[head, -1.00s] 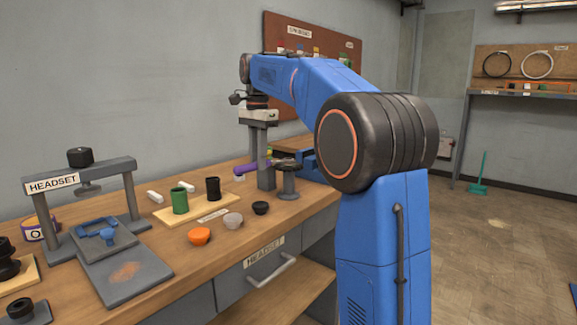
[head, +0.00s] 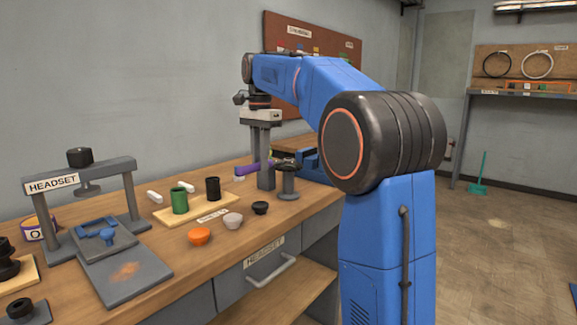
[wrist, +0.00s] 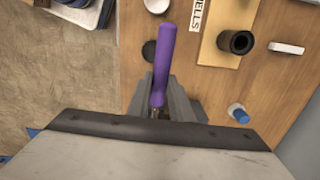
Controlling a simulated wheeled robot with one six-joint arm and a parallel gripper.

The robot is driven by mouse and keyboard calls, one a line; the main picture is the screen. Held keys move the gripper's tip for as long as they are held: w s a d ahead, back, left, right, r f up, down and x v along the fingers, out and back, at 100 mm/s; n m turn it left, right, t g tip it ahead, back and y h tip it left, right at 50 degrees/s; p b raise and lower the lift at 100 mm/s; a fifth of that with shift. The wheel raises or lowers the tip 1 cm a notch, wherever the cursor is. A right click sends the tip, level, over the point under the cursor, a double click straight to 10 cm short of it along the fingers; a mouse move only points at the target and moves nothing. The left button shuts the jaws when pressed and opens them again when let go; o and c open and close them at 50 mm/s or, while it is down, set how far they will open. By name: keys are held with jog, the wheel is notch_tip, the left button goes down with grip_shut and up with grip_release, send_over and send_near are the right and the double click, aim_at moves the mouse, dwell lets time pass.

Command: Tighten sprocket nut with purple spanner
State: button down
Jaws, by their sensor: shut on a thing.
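The purple spanner (head: 246,169) is held level above the bench, its handle toward the left in the head view. In the wrist view its purple handle (wrist: 163,62) points up and away from the jaws. My gripper (head: 265,172) points straight down and is shut on the spanner near its metal end. The fingers also show in the wrist view (wrist: 161,104), around the handle's lower end. A grey stand with a dark round top (head: 287,170) is just right of the fingers. The spanner's head is hidden, and I cannot make out the sprocket nut.
A wooden board with a green cup (head: 180,201) and a black cup (head: 213,189) lies to the left. Orange (head: 199,236), pale and black small cups sit in front. A headset press (head: 82,205) stands at far left. The bench front is partly clear.

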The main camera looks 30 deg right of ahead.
jog(key=shift+r, duration=3.55)
jog(key=shift+a, duration=0.15)
jog(key=shift+s+a+r, duration=0.25)
jog(key=shift+a+r, duration=0.25)
jog(key=shift+a, duration=0.25)
jog(key=shift+s+a+r, duration=0.25)
jog(key=shift+a+r, duration=0.25)
jog(key=shift+a, duration=0.25)
jog(key=shift+s+a+r, duration=0.25)
jog(key=shift+a+r, duration=0.25)
jog(key=shift+a, duration=0.25)
